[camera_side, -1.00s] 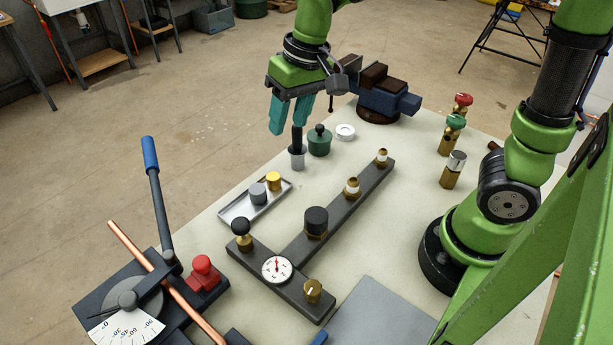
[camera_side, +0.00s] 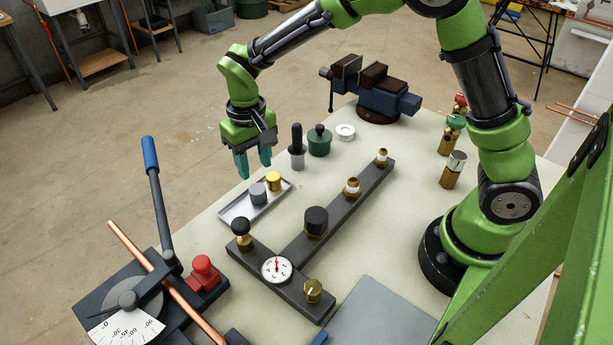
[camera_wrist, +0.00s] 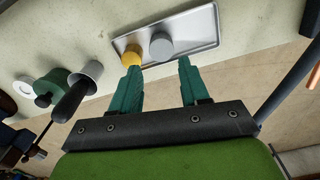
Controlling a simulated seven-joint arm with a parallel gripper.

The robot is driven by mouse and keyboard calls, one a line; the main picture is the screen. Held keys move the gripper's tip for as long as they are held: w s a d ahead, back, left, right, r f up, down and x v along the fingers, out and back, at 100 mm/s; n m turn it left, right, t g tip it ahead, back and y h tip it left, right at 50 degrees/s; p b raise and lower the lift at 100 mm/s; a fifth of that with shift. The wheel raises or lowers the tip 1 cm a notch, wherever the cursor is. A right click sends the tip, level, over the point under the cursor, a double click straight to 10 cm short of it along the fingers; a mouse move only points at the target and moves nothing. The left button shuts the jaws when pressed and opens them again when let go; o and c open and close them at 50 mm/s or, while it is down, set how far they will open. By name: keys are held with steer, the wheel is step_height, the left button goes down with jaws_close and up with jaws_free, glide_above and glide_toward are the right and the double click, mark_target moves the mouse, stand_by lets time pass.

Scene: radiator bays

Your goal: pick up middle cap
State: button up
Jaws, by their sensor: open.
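A shallow grey tray (camera_side: 236,211) holds a grey cap (camera_side: 258,194) near its middle and a yellow cap (camera_side: 273,180) toward its far end. The tray (camera_wrist: 205,32) also shows in the wrist view. My gripper (camera_side: 254,169) is open and empty, above and behind the tray's far side, with its fingers pointing down. In the wrist view the grey cap (camera_wrist: 161,46) lies beyond the gap between my fingertips (camera_wrist: 159,67). The yellow cap (camera_wrist: 131,56) is just past the left fingertip there. A black cap (camera_side: 316,219) sits midway on the dark manifold bar.
The manifold (camera_side: 290,252) carries a gauge (camera_side: 277,268) and brass fittings, right of the tray. A grey cup with a dark handle (camera_side: 297,150), a green pot (camera_side: 319,141) and a white ring (camera_side: 345,131) stand behind. A pipe bender's blue-tipped lever (camera_side: 150,155) rises at left.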

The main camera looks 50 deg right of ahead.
mark_target(257, 188)
step_height(257, 188, down, 7)
steer(key=shift+w+a+r, duration=0.1)
steer(key=shift+w+r, duration=0.05)
steer(key=c, duration=0.7)
